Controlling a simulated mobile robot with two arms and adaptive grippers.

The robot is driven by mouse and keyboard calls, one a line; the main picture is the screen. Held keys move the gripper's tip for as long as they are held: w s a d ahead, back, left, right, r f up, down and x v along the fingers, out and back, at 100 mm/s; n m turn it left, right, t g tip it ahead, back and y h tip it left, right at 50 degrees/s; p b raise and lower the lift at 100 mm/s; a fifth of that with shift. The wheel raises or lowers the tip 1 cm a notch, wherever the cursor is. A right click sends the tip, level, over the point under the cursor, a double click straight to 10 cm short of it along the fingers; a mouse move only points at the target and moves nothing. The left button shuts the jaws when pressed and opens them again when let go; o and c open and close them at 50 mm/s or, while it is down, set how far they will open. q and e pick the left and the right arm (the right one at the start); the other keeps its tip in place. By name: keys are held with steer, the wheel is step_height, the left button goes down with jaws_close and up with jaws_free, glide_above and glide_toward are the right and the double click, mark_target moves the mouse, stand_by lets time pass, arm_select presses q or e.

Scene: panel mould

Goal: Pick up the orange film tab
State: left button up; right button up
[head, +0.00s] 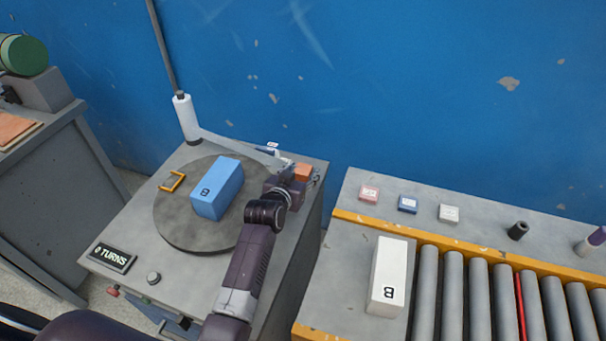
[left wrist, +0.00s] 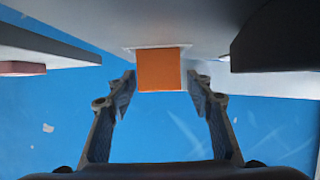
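The orange film tab (left wrist: 158,70) is a small orange square in the left wrist view, hanging at a pale edge. It also shows in the head view (head: 303,171) at the back right of the grey turntable bench (head: 135,225). My left gripper (head: 301,178) reaches over the bench's right side, right at the tab. In the left wrist view, its two fingers (left wrist: 161,85) are spread, one on each side of the tab, with gaps between. Whether the tab lies fully between the fingertips is hard to tell. My right gripper is out of view.
A blue block (head: 217,188) marked B stands on the round turntable (head: 175,225), near a yellow-framed piece (head: 172,182). A white roll (head: 186,118) on a post stands behind. To the right, a white block (head: 388,278) sits beside a roller conveyor (head: 475,290).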

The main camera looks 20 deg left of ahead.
arm_select(q)
steer(key=c, duration=1)
steer(key=shift+o, duration=0.2)
